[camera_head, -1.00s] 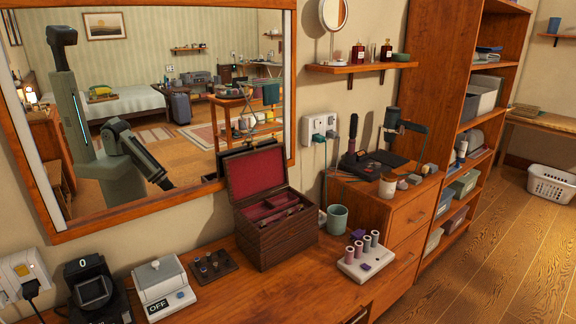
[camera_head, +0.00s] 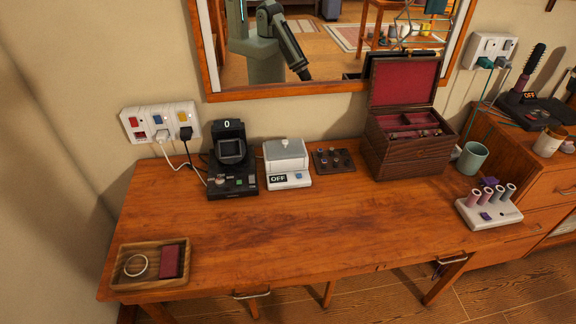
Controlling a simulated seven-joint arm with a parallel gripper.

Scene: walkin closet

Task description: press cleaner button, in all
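A white-and-grey box with a knobbed lid (camera_head: 285,156) stands on the wooden dresser below the mirror and looks like the cleaner. Its lid is shut. Its front panel carries a black label reading OFF (camera_head: 278,179) and a small blue button (camera_head: 298,177) to the right of the label. Left of it stands a black device (camera_head: 232,160) with a display reading 0 and a few small buttons on its front. My gripper is not directly in view; part of my arm shows only as a reflection in the mirror, and its fingers cannot be made out.
A wooden tray (camera_head: 122,284) with a ring and a dark red item lies at front left. A small dark holder (camera_head: 334,160), an open jewellery box (camera_head: 408,142), a cup (camera_head: 472,158) and a roller stand (camera_head: 489,214) stand to the right. The dresser's middle front (camera_head: 290,230) is clear.

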